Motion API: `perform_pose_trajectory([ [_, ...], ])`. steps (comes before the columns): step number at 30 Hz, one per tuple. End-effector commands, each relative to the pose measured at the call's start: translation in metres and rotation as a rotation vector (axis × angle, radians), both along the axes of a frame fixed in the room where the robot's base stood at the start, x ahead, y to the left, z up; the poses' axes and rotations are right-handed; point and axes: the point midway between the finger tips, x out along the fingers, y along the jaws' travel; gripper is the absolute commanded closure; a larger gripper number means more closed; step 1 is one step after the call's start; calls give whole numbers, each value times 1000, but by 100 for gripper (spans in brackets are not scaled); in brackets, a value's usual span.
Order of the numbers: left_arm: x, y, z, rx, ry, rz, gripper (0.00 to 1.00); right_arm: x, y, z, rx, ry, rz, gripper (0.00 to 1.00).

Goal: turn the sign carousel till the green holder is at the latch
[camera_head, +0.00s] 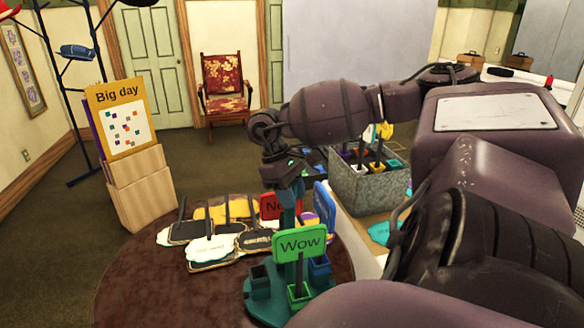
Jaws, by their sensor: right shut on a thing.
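The teal sign carousel (262,308) stands on the round brown table, with a post (288,215) in its middle. A green "Wow" sign (299,243) rises from the green holder (299,294) on the side facing me. A blue holder (320,266) is to its right and a dark holder (261,274) to its left. A red sign (271,207) and a blue sign (325,208) show behind, partly hidden. My right gripper (288,182) points down and is shut on the top of the carousel post. I cannot make out the latch. My left gripper is not in view.
Several sign props (212,249) lie on the round table (150,270) left of the carousel. A grey box (368,190) with coloured compartments stands behind. A "Big day" board (122,118) stands in a wooden stand (142,188) at left. My right arm blocks the right side.

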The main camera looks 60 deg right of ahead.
Motion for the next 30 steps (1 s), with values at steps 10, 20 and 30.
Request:
perform_pose_trajectory([
  [10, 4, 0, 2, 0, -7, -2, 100, 0, 0, 0, 0, 0, 0, 61],
  [20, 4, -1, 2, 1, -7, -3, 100, 0, 0, 0, 0, 0, 0, 41],
  [30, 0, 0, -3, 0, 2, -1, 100, 11, 0, 23, -1, -4, 0, 41],
])
